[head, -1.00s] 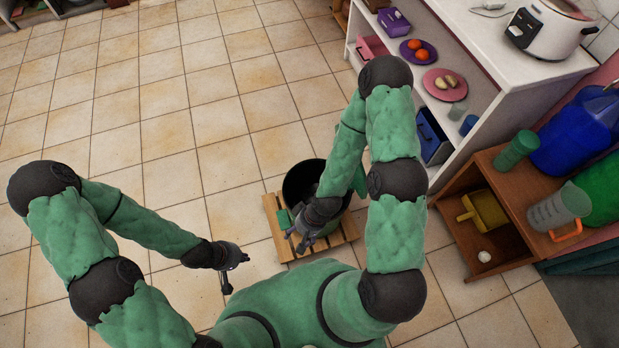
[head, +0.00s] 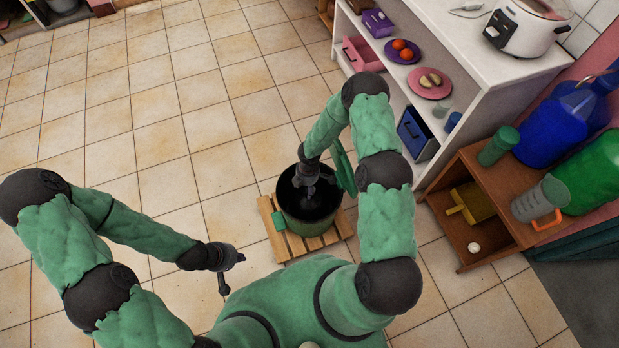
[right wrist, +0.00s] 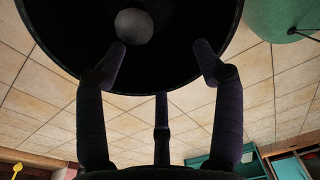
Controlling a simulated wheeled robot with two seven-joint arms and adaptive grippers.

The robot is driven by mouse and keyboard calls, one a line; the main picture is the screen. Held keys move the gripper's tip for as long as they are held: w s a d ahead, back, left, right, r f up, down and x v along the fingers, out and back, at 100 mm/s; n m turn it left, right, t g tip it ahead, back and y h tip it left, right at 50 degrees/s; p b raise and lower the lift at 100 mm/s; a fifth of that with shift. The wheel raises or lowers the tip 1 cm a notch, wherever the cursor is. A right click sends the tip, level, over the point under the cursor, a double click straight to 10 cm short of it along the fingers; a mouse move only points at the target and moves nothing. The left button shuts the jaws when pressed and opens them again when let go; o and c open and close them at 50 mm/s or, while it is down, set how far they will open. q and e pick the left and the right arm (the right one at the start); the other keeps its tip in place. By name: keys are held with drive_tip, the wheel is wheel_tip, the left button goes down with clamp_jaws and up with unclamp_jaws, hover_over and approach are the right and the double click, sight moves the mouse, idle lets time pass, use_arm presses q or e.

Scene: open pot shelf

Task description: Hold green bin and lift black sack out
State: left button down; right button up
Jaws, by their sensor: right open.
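The green bin (head: 306,226) stands upright on a wooden pallet (head: 283,244) on the floor. The black sack (head: 322,191) lines its open top, and the dark inside fills the upper part of the right wrist view (right wrist: 75,40). A grey round lump (right wrist: 134,26) shows against the dark in that view. My right gripper (head: 304,186) points down at the bin's mouth, its fingers apart with nothing seen between them; the fingers also frame the dark opening in the right wrist view (right wrist: 161,50). My left gripper (head: 232,270) is open and empty, left of the bin and apart from it.
A round green lid (head: 343,167) stands raised at the bin's right side, beside my right arm. A white shelf (head: 462,62) with plates and boxes stands at the right. A brown cabinet (head: 500,200) with jugs is in front of it. The tiled floor at the left is clear.

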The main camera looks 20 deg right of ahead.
drive_tip(key=shift+w+d+f+n+h, duration=0.2)
drive_tip(key=shift+w+d+n, duration=0.15)
drive_tip(key=shift+w+d, duration=0.15)
drive_tip(key=shift+w+d+f+n+h, duration=0.1)
drive_tip(key=shift+w+d+n+h, duration=0.1)
drive_tip(key=shift+w+d+n, duration=0.3)
drive_tip(key=b, duration=0.4)
approach(310, 202)
drive_tip(key=f, duration=0.1)
drive_tip(key=w+f, duration=0.1)
drive_tip(key=f, duration=0.1)
drive_tip(key=w+d+f, duration=0.1)
drive_tip(key=f, duration=0.1)
drive_tip(key=shift+w, duration=0.15)
